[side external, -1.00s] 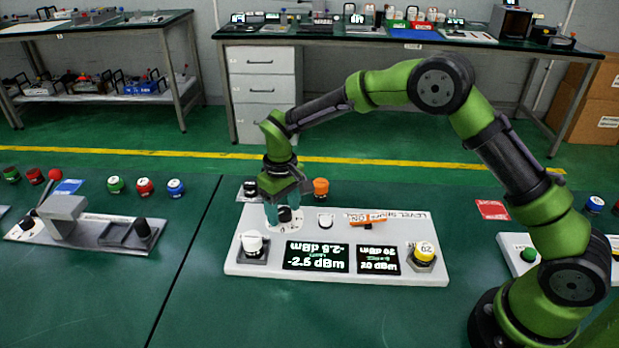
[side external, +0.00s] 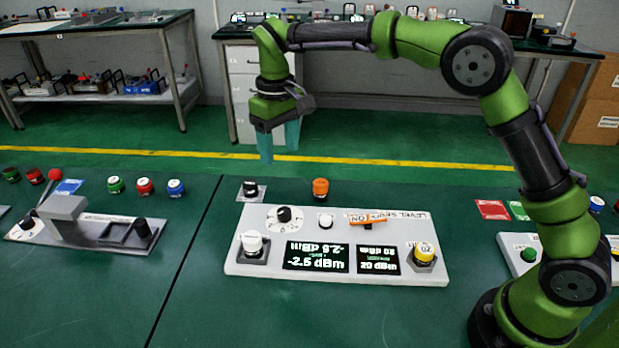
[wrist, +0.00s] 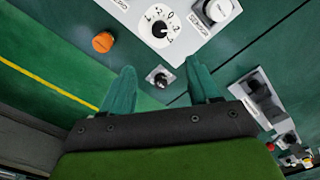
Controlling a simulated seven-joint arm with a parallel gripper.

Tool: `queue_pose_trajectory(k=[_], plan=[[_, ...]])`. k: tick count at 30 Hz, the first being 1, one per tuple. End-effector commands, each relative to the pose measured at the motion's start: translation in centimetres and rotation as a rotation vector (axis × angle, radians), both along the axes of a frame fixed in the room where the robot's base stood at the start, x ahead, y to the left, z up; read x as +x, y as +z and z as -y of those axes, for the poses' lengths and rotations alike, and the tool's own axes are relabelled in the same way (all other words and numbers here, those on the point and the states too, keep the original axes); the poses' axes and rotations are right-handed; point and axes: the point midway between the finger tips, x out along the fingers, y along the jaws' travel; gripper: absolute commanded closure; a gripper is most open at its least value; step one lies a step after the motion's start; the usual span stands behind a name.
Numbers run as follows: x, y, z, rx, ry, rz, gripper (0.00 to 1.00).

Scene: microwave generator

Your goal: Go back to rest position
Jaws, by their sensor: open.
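My gripper (side external: 279,143) hangs above the table's far edge, behind the white generator panel (side external: 400,277), fingers pointing down. It is open and empty; its two teal fingers show apart in the wrist view (wrist: 162,88). The panel carries a black dial (side external: 284,214) on a numbered face, a white knob (side external: 252,242), a yellow knob (side external: 424,251), an orange level switch (side external: 368,219) and two displays. The dial also shows in the wrist view (wrist: 159,29), apart from the fingers.
An orange knob (side external: 320,189) and a black knob (side external: 250,189) stand behind the panel. A second panel with a grey block (side external: 63,210) and red lever lies left. Red, green and blue buttons stand nearby. A rear bench (side external: 400,42) holds equipment. Open floor lies between.

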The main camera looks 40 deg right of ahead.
Motion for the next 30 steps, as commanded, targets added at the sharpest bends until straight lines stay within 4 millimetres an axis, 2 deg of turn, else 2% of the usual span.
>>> queue_pose_trajectory(k=[13,15,17,23,30], plan=[[0.3,0.2,0.0,0.000,-0.010,0.016,0.39],[0.0,-1.1,-0.1,0.002,-0.017,0.010,0.39],[-0.7,-1.6,0.0,0.011,-0.027,0.011,0.39],[-5.4,0.5,2.0,0.071,-0.107,0.090,0.39],[-13.2,3.4,5.3,0.166,-0.251,0.233,0.39]])
